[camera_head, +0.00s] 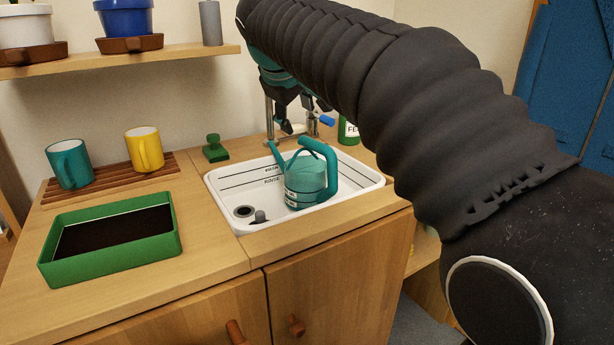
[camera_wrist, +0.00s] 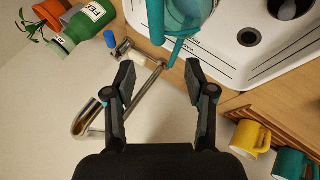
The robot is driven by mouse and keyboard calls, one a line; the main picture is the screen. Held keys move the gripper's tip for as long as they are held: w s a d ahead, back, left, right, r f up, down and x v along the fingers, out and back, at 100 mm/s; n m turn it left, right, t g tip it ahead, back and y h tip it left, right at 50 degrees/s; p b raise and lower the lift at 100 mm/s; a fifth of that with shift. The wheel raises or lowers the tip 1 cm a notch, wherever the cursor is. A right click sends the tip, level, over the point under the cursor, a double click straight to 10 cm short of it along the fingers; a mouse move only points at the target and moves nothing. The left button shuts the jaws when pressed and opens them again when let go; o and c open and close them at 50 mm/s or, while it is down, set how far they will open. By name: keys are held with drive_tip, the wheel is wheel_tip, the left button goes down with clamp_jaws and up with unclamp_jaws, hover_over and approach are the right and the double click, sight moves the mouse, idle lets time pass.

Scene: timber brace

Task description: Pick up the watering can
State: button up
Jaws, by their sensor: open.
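The teal watering can (camera_head: 305,182) stands in the white sink (camera_head: 350,193) in the head view, its handle loop on the right and its thin spout toward the upper left. In the wrist view part of the watering can (camera_wrist: 184,14) shows at the top, beyond the fingertips, and its rest is cut off by the frame edge. My gripper (camera_wrist: 161,82) is open, with nothing between its fingers. In the head view my gripper (camera_head: 295,122) is above the back of the sink, near the tap, higher than the can and apart from it.
The chrome tap (camera_wrist: 95,110) is close to my left finger in the wrist view. A green bottle (camera_wrist: 85,28) stands beside it. A teal mug (camera_head: 70,165) and a yellow mug (camera_head: 144,149) stand on a slatted rack. A green tray (camera_head: 165,247) sits on the counter; a shelf (camera_head: 100,62) is above.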

sight(308, 140)
drive_tip(key=x, duration=0.7)
drive_tip(key=shift+d+f, duration=0.1)
drive_tip(key=shift+d+x, duration=0.15)
drive_tip(key=shift+x, duration=1.2)
drive_tip(key=shift+d+x, duration=0.15)
drive_tip(key=shift+x, duration=1.2)
clamp_jaws()
